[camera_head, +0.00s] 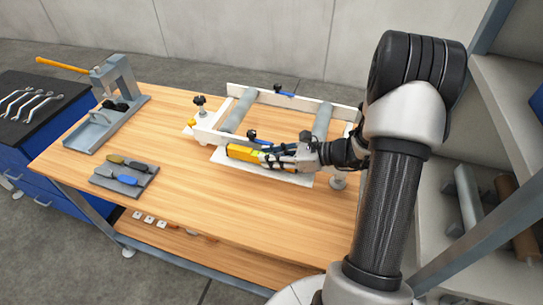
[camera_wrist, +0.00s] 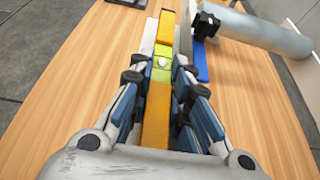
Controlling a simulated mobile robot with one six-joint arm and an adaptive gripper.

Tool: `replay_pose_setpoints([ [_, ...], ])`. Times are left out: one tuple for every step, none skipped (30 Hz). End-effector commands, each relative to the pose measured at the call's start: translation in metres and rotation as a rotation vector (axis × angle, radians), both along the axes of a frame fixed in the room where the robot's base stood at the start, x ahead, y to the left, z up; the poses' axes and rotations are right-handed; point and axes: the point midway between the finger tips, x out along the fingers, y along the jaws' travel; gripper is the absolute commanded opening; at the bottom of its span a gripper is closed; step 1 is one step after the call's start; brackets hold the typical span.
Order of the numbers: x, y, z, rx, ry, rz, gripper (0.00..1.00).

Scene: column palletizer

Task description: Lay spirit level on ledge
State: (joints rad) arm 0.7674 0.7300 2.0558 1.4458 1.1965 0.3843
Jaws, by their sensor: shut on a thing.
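The spirit level is a yellow bar with a green vial (camera_wrist: 162,62); in the head view its yellow end (camera_head: 242,153) sticks out to the left of my gripper (camera_head: 277,157). In the wrist view my gripper (camera_wrist: 161,85) is shut on the level, with a finger on each long side. The level lies along the front of a white frame with rollers. A flat white ledge (camera_head: 219,157) shows under and beside it; a pale strip also shows left of the level in the wrist view (camera_wrist: 149,38). I cannot tell whether level and ledge touch.
A grey roller (camera_wrist: 265,33) and a blue strip (camera_wrist: 201,62) lie close to the right of the level. A grey press (camera_head: 113,95) and a mat with tools (camera_head: 125,178) stand left on the wooden bench (camera_head: 190,205). Shelves (camera_head: 500,95) stand at right. The bench front is clear.

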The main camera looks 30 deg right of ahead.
Motion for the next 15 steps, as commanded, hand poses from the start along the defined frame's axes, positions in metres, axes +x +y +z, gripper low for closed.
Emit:
replay_pose_setpoints([
  [0.0001, 0.0001, -0.0011, 0.001, -0.001, 0.0, 0.0],
  [0.0001, 0.0, -0.0017, 0.001, -0.001, 0.0, 0.0],
  [0.0001, 0.0, -0.0026, 0.001, -0.001, 0.0, 0.0],
  [0.0, 0.0, -0.0033, 0.001, -0.001, 0.0, 0.0],
  [0.0001, 0.0, -0.0039, 0.001, -0.001, 0.0, 0.0],
  [0.0001, 0.0, -0.0048, 0.001, -0.001, 0.0, 0.0],
  [0.0001, 0.0, -0.0053, 0.001, -0.001, 0.0, 0.0],
  [0.0001, -0.0001, -0.006, 0.001, -0.001, 0.0, 0.0],
  [0.0001, 0.0, -0.0067, 0.001, -0.001, 0.0, 0.0],
  [0.0001, 0.0, -0.0074, 0.001, -0.001, 0.0, 0.0],
  [0.0001, 0.0, -0.0079, 0.001, -0.001, 0.0, 0.0],
  [0.0001, 0.0, -0.0088, 0.001, -0.001, 0.0, 0.0],
  [0.0002, 0.0, -0.0094, 0.001, -0.001, 0.0, 0.0],
  [0.0001, 0.0, -0.01, 0.001, -0.001, 0.0, 0.0],
  [0.0001, 0.0, -0.0108, 0.001, -0.001, 0.0, 0.0],
])
